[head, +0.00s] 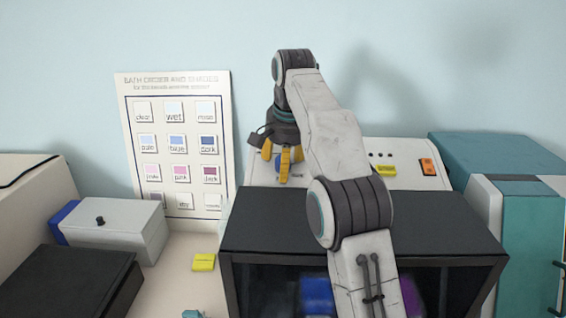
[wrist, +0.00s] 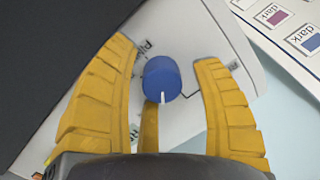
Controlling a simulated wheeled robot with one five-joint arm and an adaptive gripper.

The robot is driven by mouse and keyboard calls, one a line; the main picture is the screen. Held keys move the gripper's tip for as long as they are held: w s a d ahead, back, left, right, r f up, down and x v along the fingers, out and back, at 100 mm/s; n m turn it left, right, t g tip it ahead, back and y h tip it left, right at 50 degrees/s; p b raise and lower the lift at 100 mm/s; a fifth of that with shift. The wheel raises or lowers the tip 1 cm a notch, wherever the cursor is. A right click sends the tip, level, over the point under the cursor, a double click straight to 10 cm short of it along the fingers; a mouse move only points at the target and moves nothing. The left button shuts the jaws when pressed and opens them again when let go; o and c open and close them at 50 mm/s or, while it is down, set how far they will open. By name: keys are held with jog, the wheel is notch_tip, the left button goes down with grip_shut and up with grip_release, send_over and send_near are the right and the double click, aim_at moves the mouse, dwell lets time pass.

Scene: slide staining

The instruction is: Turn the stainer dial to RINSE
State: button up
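The stainer has a dark top (head: 350,226) and a pale control panel (head: 405,176) at its back. Its dial, a round blue knob (wrist: 161,78) with a white pointer line, shows in the wrist view. The pointer aims toward the bottom of that picture. Small dark lettering stands on the panel around the dial, partly covered and too small to read surely. My gripper (head: 283,160) has yellow fingers and is over the panel's left part. In the wrist view my gripper (wrist: 164,55) is open, with fingers either side of the dial and visible gaps.
An orange switch (head: 428,167) and a yellow label (head: 386,170) are on the panel's right. A bath-order chart (head: 130,130) stands behind at left. A grey box (head: 115,227), a yellow note (head: 204,262) and a teal machine (head: 500,155) flank the stainer.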

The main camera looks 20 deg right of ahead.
jog(key=shift+r, duration=0.15)
jog(key=shift+s+r, duration=0.2)
jog(key=shift+r, duration=0.25)
jog(key=shift+s, duration=6)
jog(key=shift+d, duration=0.1)
